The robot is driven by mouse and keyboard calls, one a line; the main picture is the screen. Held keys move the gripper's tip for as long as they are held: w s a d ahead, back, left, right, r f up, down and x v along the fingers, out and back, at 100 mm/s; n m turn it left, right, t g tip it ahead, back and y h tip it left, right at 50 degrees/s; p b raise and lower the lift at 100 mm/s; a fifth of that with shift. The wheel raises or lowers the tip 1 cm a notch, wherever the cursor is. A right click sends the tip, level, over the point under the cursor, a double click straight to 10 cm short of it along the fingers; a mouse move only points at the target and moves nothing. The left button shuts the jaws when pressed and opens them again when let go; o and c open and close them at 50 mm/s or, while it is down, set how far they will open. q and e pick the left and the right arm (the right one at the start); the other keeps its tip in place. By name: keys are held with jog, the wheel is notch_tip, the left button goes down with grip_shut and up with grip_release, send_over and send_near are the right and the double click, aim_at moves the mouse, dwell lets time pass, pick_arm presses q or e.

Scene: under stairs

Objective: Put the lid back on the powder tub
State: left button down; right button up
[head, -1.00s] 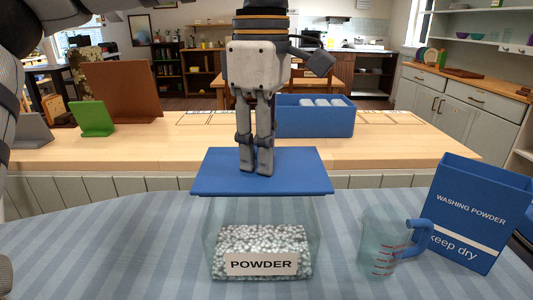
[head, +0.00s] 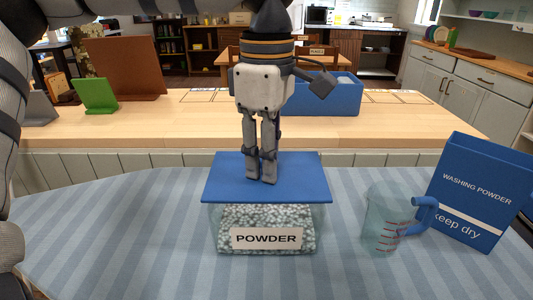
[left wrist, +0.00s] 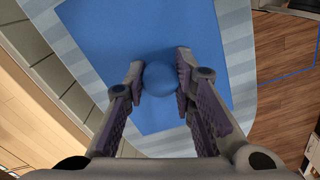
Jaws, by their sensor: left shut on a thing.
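The powder tub (head: 222,241) is a clear box of grey-white granules with a POWDER label, standing on the striped cloth. The blue square lid (head: 300,184) lies over the tub's top in the head view, looking roughly level. Whether it touches the rim all round I cannot tell. My left gripper (head: 262,180) comes down from above, its fingers shut on the lid's round knob. In the left wrist view the knob (left wrist: 160,78) sits between the fingertips (left wrist: 158,82), with the lid's blue surface (left wrist: 140,35) around it. My right gripper is not in view.
A clear measuring jug (head: 382,222) with a blue handle and a blue washing powder box (head: 475,192) stand right of the tub. Behind is a wooden counter (head: 190,128) with a blue bin (head: 335,97). The cloth left of the tub is clear.

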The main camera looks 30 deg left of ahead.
pick_arm(q)
jog(key=shift+f, duration=0.95)
dwell(0.5)
jog(key=c, duration=1.3)
grip_release()
jog(key=shift+o, duration=0.7)
jog(key=o, duration=0.4)
jog(key=shift+c, duration=0.2)
jog(key=shift+r, duration=3.05)
